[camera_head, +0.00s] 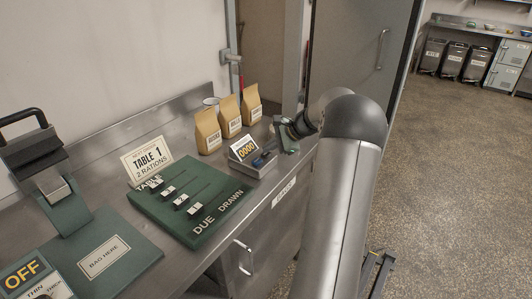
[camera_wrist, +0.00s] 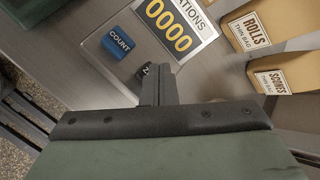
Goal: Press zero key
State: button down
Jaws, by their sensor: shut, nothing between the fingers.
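The zero key (camera_wrist: 146,69) is a small dark key in the wrist view. Only its edge and a white "Z" show; my fingers hide the rest. My gripper (camera_wrist: 157,82) is shut and empty, with its tips over or against this key; I cannot tell whether they touch. The blue COUNT key (camera_wrist: 118,43) lies to the left. Above them, a RATIONS display (camera_wrist: 176,27) reads 0000. In the head view, the counter unit (camera_head: 246,149) stands near the bench's right end, and my gripper (camera_head: 274,141) is at its right side.
Paper bags (camera_head: 208,131) stand behind the counter unit; two bag labels, ROLLS (camera_wrist: 257,30) and SCONES (camera_wrist: 274,81), show in the wrist view.

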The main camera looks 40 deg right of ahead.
aim_at(269, 154)
jog(key=shift+r+p, duration=0.45)
jog(key=shift+r, duration=0.35)
jog(key=shift+r+p, duration=1.85)
jog(key=shift+r, duration=0.7)
